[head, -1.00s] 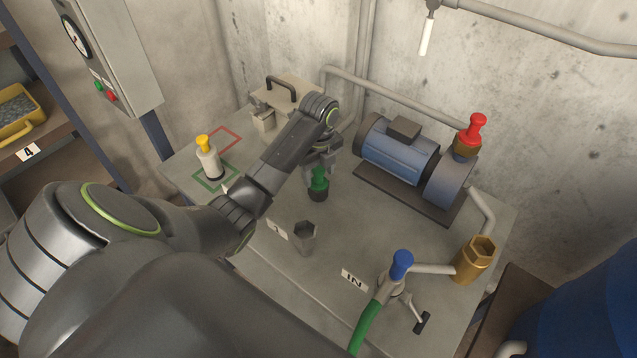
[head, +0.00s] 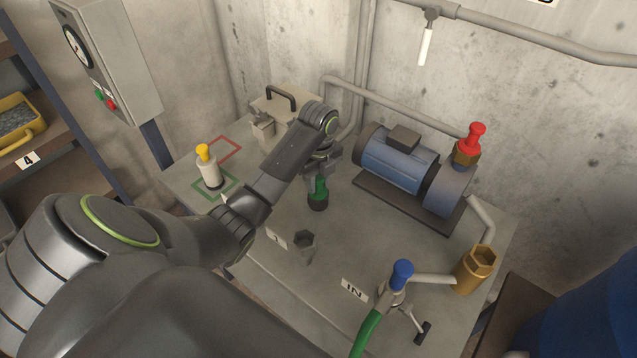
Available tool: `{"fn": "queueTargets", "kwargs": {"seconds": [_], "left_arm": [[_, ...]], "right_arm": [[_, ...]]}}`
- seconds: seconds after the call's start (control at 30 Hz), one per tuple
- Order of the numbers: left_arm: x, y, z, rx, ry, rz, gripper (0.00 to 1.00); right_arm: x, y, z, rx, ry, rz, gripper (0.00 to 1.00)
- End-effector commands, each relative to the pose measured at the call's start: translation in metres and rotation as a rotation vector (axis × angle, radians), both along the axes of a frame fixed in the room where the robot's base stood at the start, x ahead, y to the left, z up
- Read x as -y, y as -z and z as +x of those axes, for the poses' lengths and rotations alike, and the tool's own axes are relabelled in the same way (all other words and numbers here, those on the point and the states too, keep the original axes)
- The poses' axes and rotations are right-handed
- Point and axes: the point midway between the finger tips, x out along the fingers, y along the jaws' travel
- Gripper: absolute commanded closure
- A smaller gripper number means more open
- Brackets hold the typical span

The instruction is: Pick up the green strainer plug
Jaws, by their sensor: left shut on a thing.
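The green strainer plug (head: 319,194) is upright near the middle of the bench in the head view, with a dark lower part. My left gripper (head: 319,177) comes down over it from above and is shut on its top. The fingertips are partly hidden by the wrist and the plug. Whether the plug's dark base touches the bench or hangs just above it I cannot tell. My right gripper does not show.
A grey hex socket (head: 304,245) stands in front of the plug. A blue pump motor (head: 397,166), a red plug (head: 473,140), a brass fitting (head: 475,268) and a blue-handled valve (head: 401,272) are to the right. A yellow-topped white cylinder (head: 207,168) stands at left.

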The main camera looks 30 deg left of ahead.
Motion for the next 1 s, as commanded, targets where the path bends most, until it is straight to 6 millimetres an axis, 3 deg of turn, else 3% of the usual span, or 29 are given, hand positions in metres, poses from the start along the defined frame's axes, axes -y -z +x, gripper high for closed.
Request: {"fn": "queueTargets", "kwargs": {"seconds": [0.17, 0.6, 0.8, 1.0], "left_arm": [[0.0, -0.022, 0.002, 0.007, 0.002, 0.002, 0.94], [0.0, -0.084, 0.001, 0.002, 0.0, 0.0, 0.94], [0.0, -0.097, 0.001, 0.002, 0.0, -0.001, 0.94], [0.0, -0.097, 0.001, 0.002, 0.0, -0.001, 0.94]], "right_arm": [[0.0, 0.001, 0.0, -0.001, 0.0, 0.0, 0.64], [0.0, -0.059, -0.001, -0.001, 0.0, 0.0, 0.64], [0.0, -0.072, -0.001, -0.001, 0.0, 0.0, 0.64], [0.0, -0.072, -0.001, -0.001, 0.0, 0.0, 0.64]]}}
